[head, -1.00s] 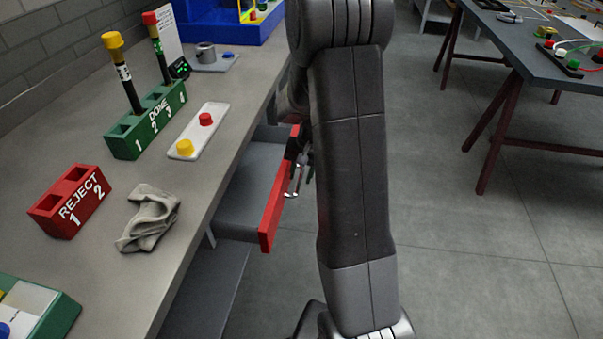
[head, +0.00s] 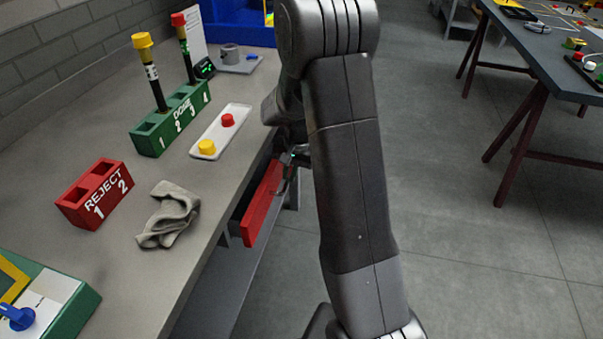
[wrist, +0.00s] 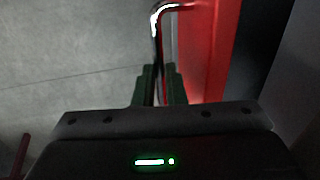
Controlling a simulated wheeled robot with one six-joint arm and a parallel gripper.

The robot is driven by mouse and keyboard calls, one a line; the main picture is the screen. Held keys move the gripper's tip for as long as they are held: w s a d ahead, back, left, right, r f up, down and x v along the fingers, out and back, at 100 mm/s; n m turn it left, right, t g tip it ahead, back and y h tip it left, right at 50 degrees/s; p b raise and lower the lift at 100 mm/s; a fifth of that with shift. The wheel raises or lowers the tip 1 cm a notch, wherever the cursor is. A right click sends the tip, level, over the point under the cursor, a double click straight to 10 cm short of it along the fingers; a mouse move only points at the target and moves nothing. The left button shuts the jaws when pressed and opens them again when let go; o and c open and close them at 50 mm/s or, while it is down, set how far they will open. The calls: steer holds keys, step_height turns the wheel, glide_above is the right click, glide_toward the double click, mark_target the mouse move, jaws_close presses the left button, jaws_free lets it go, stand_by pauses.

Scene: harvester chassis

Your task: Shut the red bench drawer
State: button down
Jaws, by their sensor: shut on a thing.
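The red bench drawer (head: 262,207) sits under the left bench, with its red front close to the bench edge and a narrow dark gap behind it. In the wrist view the red drawer front (wrist: 205,50) fills the right of centre, with a curved metal handle (wrist: 170,8) on it. My gripper (wrist: 158,85) is shut on the handle, its two dark fingers close together around the bar. In the head view my gripper (head: 290,160) is at the far end of the drawer front, partly hidden by my arm.
The grey bench top (head: 130,290) holds a red REJECT block (head: 95,195), a green DONE block (head: 170,120), a button panel (head: 220,132) and a crumpled cloth (head: 168,215). A dark table (head: 550,45) stands at the right. The floor between is clear.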

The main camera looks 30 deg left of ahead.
steer(key=c, duration=1.5)
jaws_free()
steer(key=shift+r, duration=0.1)
steer(key=d+r, duration=0.1)
steer(key=r, duration=0.8)
steer(key=d+r+p, duration=0.1)
steer(key=r, duration=0.3)
steer(key=shift+w+d+r, duration=0.2)
steer(key=shift+w+d, duration=0.1)
steer(key=shift+w, duration=0.05)
